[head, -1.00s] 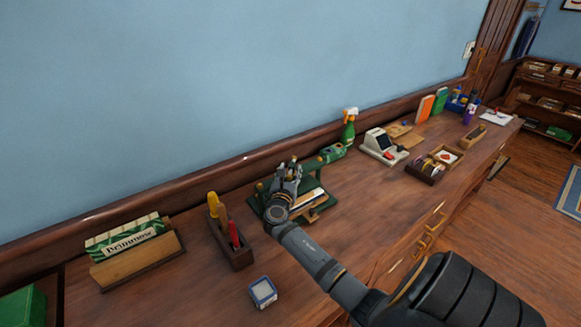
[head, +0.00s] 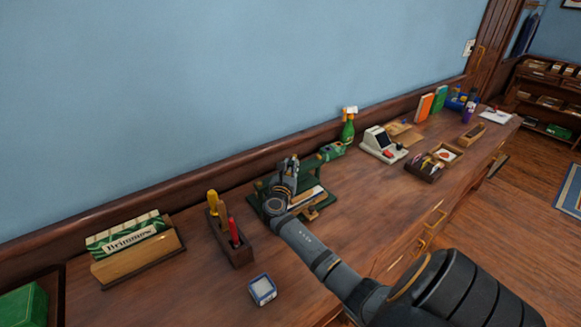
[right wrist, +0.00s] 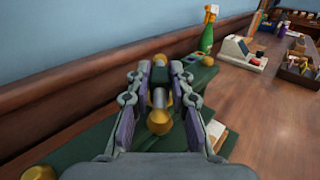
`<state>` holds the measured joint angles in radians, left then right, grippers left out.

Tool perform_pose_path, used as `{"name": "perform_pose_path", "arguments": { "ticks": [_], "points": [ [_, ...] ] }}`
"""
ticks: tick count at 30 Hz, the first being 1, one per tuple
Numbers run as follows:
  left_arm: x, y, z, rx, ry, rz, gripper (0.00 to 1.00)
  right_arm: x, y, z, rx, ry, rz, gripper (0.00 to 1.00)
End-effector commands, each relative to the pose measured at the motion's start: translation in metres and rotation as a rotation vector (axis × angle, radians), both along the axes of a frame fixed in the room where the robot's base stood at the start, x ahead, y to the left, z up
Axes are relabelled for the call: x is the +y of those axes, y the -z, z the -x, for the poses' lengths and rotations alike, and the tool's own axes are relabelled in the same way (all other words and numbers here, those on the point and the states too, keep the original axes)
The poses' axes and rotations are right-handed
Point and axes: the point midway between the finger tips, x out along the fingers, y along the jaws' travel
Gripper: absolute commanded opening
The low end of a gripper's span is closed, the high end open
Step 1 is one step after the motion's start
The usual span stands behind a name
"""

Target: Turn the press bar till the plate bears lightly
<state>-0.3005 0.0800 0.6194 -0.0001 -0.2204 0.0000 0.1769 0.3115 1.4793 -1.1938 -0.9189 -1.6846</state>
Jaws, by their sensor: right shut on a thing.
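The green press (head: 257,190) stands on the wooden counter against the wall, with pale papers or a book (head: 308,196) low in it. My right gripper (head: 288,168) is over the press, at its top. In the right wrist view, my right gripper's fingers (right wrist: 160,100) are shut on the press bar, a steel rod with a brass knob (right wrist: 159,122) showing between them. The gripper and wrist hide much of the bar and the press screw. I cannot see whether the plate touches the papers. My left gripper is not in view.
A tool holder (head: 238,252) and a small blue-and-white box (head: 262,290) stand left and front of the press. A green spray bottle (head: 348,128) and a white card machine (head: 384,145) stand to the right. The counter's front right is fairly clear.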

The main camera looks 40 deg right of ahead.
Motion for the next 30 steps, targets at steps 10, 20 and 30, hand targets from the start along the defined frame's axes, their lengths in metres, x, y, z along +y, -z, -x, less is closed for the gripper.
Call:
{"name": "perform_pose_path", "arguments": {
  "ticks": [10, 20, 30],
  "points": [
    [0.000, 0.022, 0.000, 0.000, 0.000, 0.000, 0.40, 0.002, 0.001, -0.005, -0.002, 0.290, 0.000, 0.00],
    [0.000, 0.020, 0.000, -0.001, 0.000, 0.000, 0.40, 0.002, 0.000, -0.004, 0.000, 0.303, 0.000, 0.23],
    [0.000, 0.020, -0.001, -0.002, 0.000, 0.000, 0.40, 0.002, 0.000, -0.004, 0.000, 0.302, 0.000, 0.43]
  ]
}}
